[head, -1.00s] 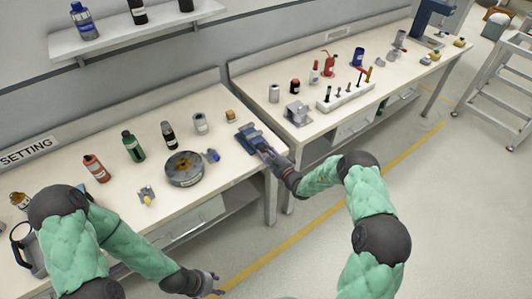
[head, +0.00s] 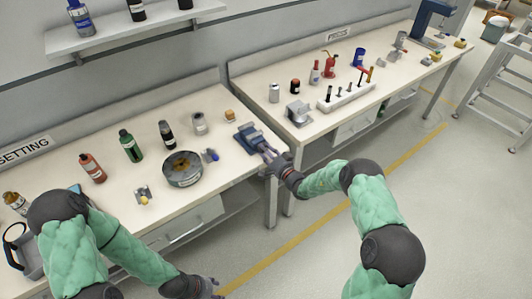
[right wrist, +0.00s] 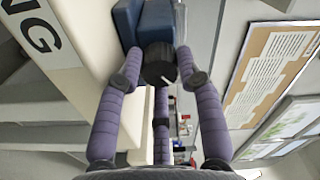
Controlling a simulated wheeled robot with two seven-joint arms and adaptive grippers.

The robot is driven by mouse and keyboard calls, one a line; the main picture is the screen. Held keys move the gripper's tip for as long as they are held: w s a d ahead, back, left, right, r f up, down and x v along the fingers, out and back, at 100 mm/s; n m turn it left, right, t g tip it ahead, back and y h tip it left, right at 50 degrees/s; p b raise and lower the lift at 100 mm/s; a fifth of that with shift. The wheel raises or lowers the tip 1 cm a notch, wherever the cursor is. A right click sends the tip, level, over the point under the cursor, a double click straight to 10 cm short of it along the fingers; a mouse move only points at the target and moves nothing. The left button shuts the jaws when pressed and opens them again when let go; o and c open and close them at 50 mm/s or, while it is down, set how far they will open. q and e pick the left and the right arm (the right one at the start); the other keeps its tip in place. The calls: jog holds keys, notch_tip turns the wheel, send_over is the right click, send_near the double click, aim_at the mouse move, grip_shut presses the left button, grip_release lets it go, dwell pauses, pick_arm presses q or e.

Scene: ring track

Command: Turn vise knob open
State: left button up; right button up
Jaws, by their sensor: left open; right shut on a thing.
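The blue vise (head: 250,138) stands at the right end of the near bench, close to its front corner. In the right wrist view the vise body (right wrist: 128,20) shows at the top, with its round black knob (right wrist: 159,63) facing the camera and a light mark on its face. My right gripper (head: 268,152) is at the knob; in the right wrist view its purple fingers (right wrist: 159,75) are closed around the knob from both sides. My left gripper (head: 214,285) is open and empty, low in front of the bench, away from the vise.
On the near bench (head: 112,220) are a round grey tray-like part (head: 182,169), a green bottle (head: 131,146), a red bottle (head: 93,167) and a small wooden block (head: 230,116). A second bench with a tool rack (head: 346,97) stands to the right. The floor in front is clear.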

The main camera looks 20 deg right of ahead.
jog(key=shift+f+n, duration=0.1)
jog(key=shift+n, duration=0.4)
jog(key=o, duration=0.9)
jog(key=shift+s, duration=0.1)
jog(key=v, duration=1.1)
jog(key=shift+s+d, duration=0.1)
jog(key=shift+s, duration=0.3)
